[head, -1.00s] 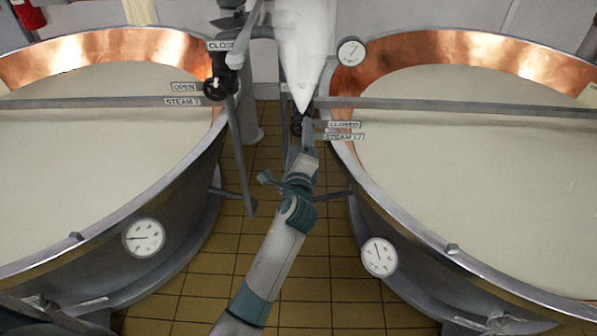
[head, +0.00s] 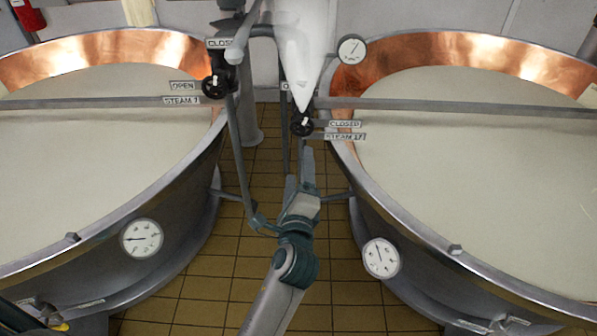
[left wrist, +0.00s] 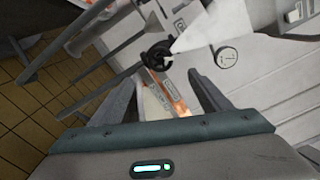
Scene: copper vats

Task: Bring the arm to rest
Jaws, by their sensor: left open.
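My left gripper (head: 300,168) is open and empty in the gap between two copper-lined vats. Its arm reaches up from the bottom middle of the head view. A black valve handle (head: 302,124) with a white mark is just beyond the fingertips, with clear space between. My right gripper does not show.
The left vat (head: 170,205) and right vat (head: 385,215) flank the arm, each with a dial gauge. A second black handle (head: 215,86) is by the "OPEN" label. A white cone (head: 300,45) hangs above the gap. Tiled floor (head: 210,285) shows below.

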